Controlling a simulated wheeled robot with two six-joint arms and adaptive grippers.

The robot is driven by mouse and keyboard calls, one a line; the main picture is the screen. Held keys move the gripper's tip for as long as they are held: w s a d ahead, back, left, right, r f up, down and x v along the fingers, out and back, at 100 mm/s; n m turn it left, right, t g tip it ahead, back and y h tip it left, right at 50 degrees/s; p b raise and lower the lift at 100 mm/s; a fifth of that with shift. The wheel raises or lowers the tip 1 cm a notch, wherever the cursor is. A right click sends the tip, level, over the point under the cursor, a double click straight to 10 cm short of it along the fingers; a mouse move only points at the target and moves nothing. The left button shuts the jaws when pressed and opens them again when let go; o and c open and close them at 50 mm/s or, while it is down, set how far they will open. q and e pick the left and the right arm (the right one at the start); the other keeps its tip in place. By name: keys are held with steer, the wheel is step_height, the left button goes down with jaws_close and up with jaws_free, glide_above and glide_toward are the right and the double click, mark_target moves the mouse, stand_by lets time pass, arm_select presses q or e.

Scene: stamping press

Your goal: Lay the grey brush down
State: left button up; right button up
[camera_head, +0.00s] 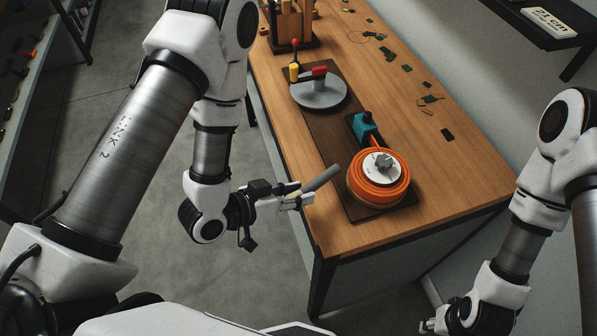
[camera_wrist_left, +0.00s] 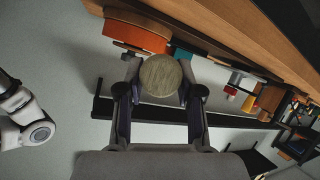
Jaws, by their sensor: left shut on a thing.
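The grey brush (camera_head: 322,179) is a grey rod in the head view, held at a slant by my left gripper (camera_head: 296,197) beside the near left part of the table. In the left wrist view its round, brownish-grey end (camera_wrist_left: 160,75) shows between the two fingers of my left gripper (camera_wrist_left: 160,100), which are shut on it. The brush is close to the table's left edge, and I cannot tell its height above the top. My right gripper (camera_head: 432,325) is low at the bottom right of the head view, small and partly cut off.
On the wooden table (camera_head: 465,180), a dark mat (camera_head: 322,125) bears an orange round stack (camera_head: 378,190) with a white dial, a teal block (camera_head: 363,124) and a grey disc (camera_head: 318,92) with red and yellow knobs. A wooden rack stands behind. The table's right side is mostly clear.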

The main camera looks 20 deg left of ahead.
arm_select(q)
steer(key=w+a+f+b, duration=0.2)
steer(key=w+b, duration=0.3)
steer(key=b, duration=0.2)
steer(key=r+p, duration=0.1)
steer(key=p, duration=0.1)
glide_above(295, 174)
steer(key=shift+s+d+r, duration=0.1)
steer(key=shift+s+d, duration=0.05)
steer(key=shift+s, duration=0.2)
steer(key=f, duration=0.1)
steer(key=f+p, duration=0.1)
steer(key=f, duration=0.1)
steer(key=shift+w+a+f, duration=0.15)
steer(key=shift+w+a, duration=0.05)
steer(key=shift+w, duration=0.1)
steer(key=shift+f, duration=0.6)
steer(key=o, duration=1.1)
steer(key=shift+o, duration=0.2)
arm_select(e)
step_height(295, 174, down, 6)
steer(key=shift+w+f, duration=0.15)
steer(key=shift+f, duration=0.05)
arm_select(q)
steer(key=shift+r, duration=0.1)
